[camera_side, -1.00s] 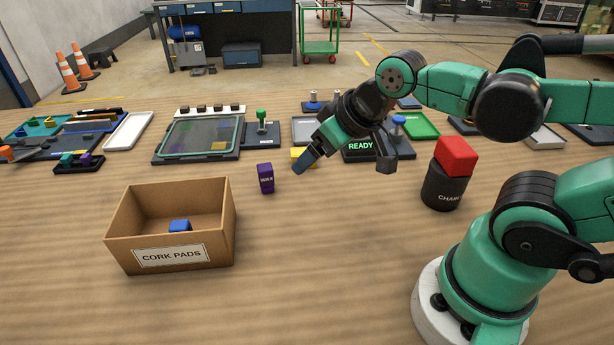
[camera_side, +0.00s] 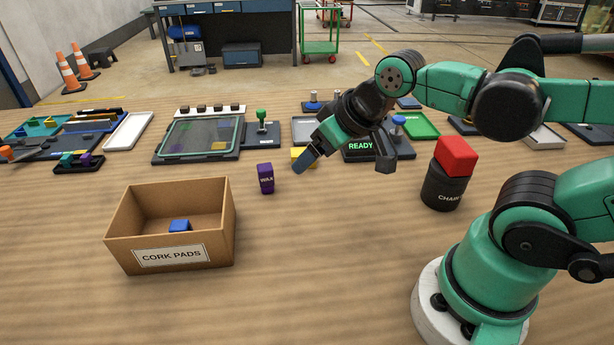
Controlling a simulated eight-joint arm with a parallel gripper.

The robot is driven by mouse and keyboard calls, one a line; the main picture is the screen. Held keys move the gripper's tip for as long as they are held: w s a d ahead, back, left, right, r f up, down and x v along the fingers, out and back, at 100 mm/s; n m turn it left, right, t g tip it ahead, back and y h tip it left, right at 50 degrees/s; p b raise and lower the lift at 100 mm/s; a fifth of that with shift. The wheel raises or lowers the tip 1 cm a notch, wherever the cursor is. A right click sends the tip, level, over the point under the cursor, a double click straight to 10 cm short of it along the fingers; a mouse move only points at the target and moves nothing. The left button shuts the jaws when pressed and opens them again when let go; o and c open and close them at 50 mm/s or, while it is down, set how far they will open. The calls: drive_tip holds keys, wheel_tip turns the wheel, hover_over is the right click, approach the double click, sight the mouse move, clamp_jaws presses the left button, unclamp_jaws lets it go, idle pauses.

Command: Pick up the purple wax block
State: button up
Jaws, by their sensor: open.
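The purple wax block (camera_side: 266,179) stands upright on the wooden table, near the middle of the side view, with "WAX" lettered on its face. My gripper (camera_side: 344,168) is open and empty, to the right of the block and apart from it. One fingertip points down-left toward the block's side; the other finger hangs further right. Nothing shows between the fingers except the table and part of the things behind.
A cardboard box (camera_side: 187,256) labelled "CORK PADS" holds a blue block (camera_side: 180,226) at front left. A yellow block (camera_side: 302,157) lies partly behind my gripper. A red block (camera_side: 456,156) sits on a black cylinder (camera_side: 443,188) at right. Trays and a green lever (camera_side: 261,122) line the back.

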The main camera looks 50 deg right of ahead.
sight(271, 166)
drive_tip(key=w+d+f+m+y, duration=0.1)
drive_tip(key=w+f+m+y, duration=0.2)
drive_tip(key=m, duration=0.4)
drive_tip(key=w+d+f+m+y, duration=0.1)
drive_tip(key=w+f+m+y, duration=0.2)
drive_tip(key=m, duration=0.5)
drive_tip(key=w+d+f+m+y, duration=0.2)
drive_tip(key=w+f+m+y, duration=0.1)
drive_tip(key=w+m, duration=0.3)
drive_tip(key=shift+f+m+y, duration=0.25)
drive_tip(key=shift+m+y, duration=0.45)
drive_tip(key=shift+m, duration=0.5)
drive_tip(key=shift+d+f+m+t+y, duration=0.15)
drive_tip(key=shift+f+m+t+y, duration=0.15)
drive_tip(key=shift+f+m, duration=0.25)
drive_tip(key=shift+x, duration=2.8)
drive_tip(key=shift+r, duration=0.1)
clamp_jaws()
